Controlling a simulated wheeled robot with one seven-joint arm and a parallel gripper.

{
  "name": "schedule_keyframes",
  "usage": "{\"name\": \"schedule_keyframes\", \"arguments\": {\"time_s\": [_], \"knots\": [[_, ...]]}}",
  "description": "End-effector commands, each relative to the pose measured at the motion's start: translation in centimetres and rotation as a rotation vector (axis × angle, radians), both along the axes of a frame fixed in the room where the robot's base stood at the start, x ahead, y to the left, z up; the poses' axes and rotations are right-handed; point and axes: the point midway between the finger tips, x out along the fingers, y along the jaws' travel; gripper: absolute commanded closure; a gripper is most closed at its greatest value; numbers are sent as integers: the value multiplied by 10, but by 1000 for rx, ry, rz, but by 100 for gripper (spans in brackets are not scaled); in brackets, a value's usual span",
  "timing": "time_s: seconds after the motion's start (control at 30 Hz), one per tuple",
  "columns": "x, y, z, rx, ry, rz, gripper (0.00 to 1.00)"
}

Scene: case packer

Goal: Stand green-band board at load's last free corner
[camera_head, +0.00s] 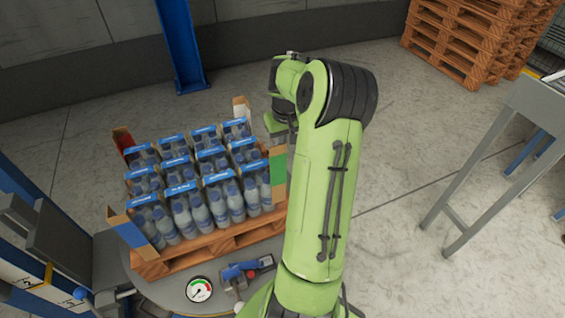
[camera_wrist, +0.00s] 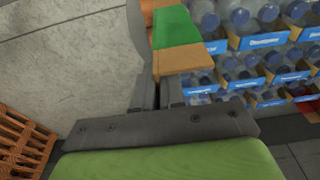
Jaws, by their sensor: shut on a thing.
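The green-band board (camera_head: 278,172) is brown with a green band and stands roughly upright beside the near right corner of the bottle load (camera_head: 185,175). Its upper part also shows in the wrist view (camera_wrist: 178,28). My gripper (camera_wrist: 160,92) is shut on this board; in the head view my arm hides most of it. The board's foot is partly hidden, so I cannot tell whether it rests on the pallet (camera_head: 215,243) or touches the bottles. Boards with red (camera_head: 122,139), white (camera_head: 241,109) and blue (camera_head: 125,226) bands stand at the other three corners.
A round grey table edge (camera_head: 165,295) with a dial gauge (camera_head: 199,289) and a blue-handled tool (camera_head: 240,270) lies in front. A blue post (camera_head: 181,45) stands behind. Stacked pallets (camera_head: 470,40) and a grey stand (camera_head: 520,115) are at right, with clear floor between.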

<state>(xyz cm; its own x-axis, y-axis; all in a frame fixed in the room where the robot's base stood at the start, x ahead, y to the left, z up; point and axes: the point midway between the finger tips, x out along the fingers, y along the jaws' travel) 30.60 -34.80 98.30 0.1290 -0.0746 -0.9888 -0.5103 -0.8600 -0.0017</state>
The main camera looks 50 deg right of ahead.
Motion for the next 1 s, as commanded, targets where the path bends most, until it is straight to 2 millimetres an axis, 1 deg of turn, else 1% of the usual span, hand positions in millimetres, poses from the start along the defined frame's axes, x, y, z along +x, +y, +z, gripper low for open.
{"name": "schedule_keyframes", "arguments": {"time_s": [0.03, 0.2, 0.3, 0.4, 0.47, 0.67, 0.77, 0.8, 0.9, 0.93, 1.0], "knots": [[-1, 0, -14, 4, 2, -1, 100], [0, 0, -35, 1, 0, 0, 100], [-1, 0, -56, 4, 2, -1, 100], [0, 0, -71, 3, 2, 0, 100], [0, 0, -74, 0, 0, 0, 100], [0, 0, -73, -1, 1, 0, 100], [0, 0, -76, -1, 1, 0, 100], [0, 0, -76, 0, 0, 0, 86], [0, 0, -76, 0, 0, 0, 70], [0, 0, -76, 0, 0, 0, 66], [0, 0, -75, 0, 0, 0, 65]]}}
